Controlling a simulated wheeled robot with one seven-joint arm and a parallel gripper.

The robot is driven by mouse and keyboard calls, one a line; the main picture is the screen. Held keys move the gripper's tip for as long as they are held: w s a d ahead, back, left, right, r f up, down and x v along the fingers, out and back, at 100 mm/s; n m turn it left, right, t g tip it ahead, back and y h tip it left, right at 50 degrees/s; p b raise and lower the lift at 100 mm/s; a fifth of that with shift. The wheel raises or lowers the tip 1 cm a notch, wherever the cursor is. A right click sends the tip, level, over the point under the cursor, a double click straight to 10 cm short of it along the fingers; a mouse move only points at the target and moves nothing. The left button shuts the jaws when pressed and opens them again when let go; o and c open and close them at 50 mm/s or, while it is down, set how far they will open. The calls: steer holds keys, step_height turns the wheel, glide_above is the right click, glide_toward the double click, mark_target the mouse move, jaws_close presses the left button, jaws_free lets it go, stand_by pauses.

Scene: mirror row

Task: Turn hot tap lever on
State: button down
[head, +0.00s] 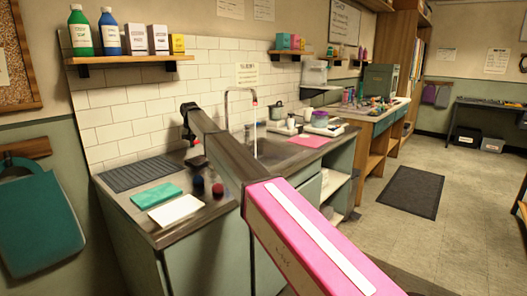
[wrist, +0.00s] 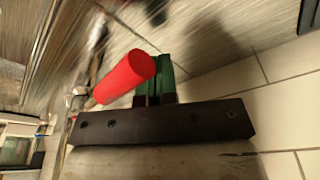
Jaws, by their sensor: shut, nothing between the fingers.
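The red lever (wrist: 125,78), a smooth red cylinder, is large in the wrist view. It lies just left of my gripper's dark green fingers (wrist: 161,75) and overlaps them in the picture; I cannot tell if they touch. My gripper is shut with nothing between its fingers. In the head view a small red piece (head: 197,142) shows beside the far end of my arm, where my fingertips are not clear. The curved metal tap spout (head: 238,90) stands right of my arm. A thin pale line like a water stream (head: 255,130) runs down below it.
A white tiled wall (head: 130,120) is close behind the sink counter. A teal cloth (head: 157,194), a white cloth (head: 176,210) and small dark jars (head: 217,190) lie in front. Bottles stand on a shelf (head: 130,60) above. Dishes (head: 320,118) stand at right.

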steer(key=shift+s+d, duration=0.6)
steer(key=shift+s, duration=0.15)
steer(key=shift+s+d, duration=0.6)
steer(key=shift+d, duration=0.25)
steer(key=shift+s+d, duration=0.45)
steer(key=shift+d, duration=0.25)
stand_by(0.4)
